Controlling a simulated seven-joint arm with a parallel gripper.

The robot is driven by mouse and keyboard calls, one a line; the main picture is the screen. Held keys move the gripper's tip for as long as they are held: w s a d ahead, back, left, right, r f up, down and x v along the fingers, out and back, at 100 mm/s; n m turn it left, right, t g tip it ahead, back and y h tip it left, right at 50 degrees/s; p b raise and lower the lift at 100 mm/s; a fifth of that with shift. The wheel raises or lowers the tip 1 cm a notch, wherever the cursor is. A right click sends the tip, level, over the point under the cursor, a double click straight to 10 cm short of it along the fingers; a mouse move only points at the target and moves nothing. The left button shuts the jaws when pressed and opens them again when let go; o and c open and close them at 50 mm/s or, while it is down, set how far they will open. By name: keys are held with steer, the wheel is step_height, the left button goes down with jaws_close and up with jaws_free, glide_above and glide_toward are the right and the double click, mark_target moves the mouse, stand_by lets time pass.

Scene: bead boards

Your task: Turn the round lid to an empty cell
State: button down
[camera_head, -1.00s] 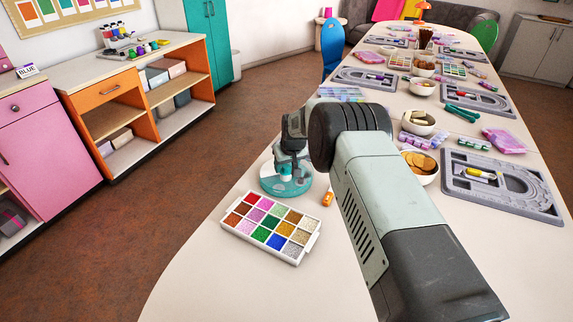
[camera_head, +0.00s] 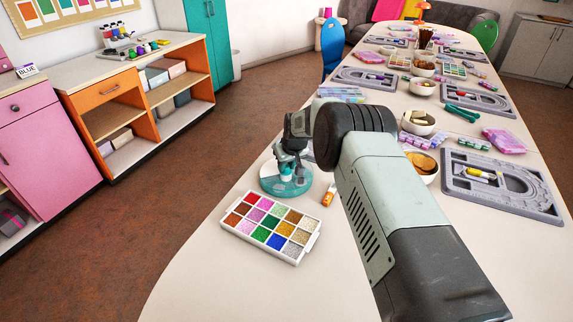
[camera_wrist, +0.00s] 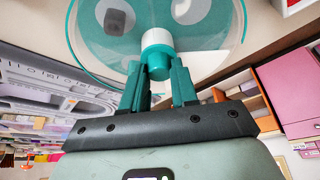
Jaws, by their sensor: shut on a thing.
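The round lid (camera_head: 270,186) is clear with a teal rim and sits on a low round container at the table's near left. It also shows in the wrist view (camera_wrist: 222,50), with a teal and white knob (camera_wrist: 157,42) at its middle. My gripper (camera_head: 287,168) points down over the lid. In the wrist view, its two teal fingers (camera_wrist: 158,78) are shut on the knob. The other cells are cut off or hidden.
A white tray of colored glitter squares (camera_head: 232,228) lies just in front of the lid. A small orange bottle (camera_head: 328,196) stands to its right. Bowls (camera_head: 418,129) and grey bead boards (camera_head: 475,201) lie further right.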

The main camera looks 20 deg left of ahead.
steer(key=n+g, duration=0.1)
steer(key=n, duration=0.2)
steer(key=n+g+y, duration=0.1)
steer(key=n, duration=0.2)
steer(key=shift+w, duration=0.15)
steer(key=shift+n, duration=0.3)
stand_by(0.4)
steer(key=c, duration=0.9)
jaws_free()
steer(key=shift+o, duration=0.2)
steer(key=v, duration=1)
steer(key=shift+d+r, duration=0.25)
steer(key=shift+r, duration=0.15)
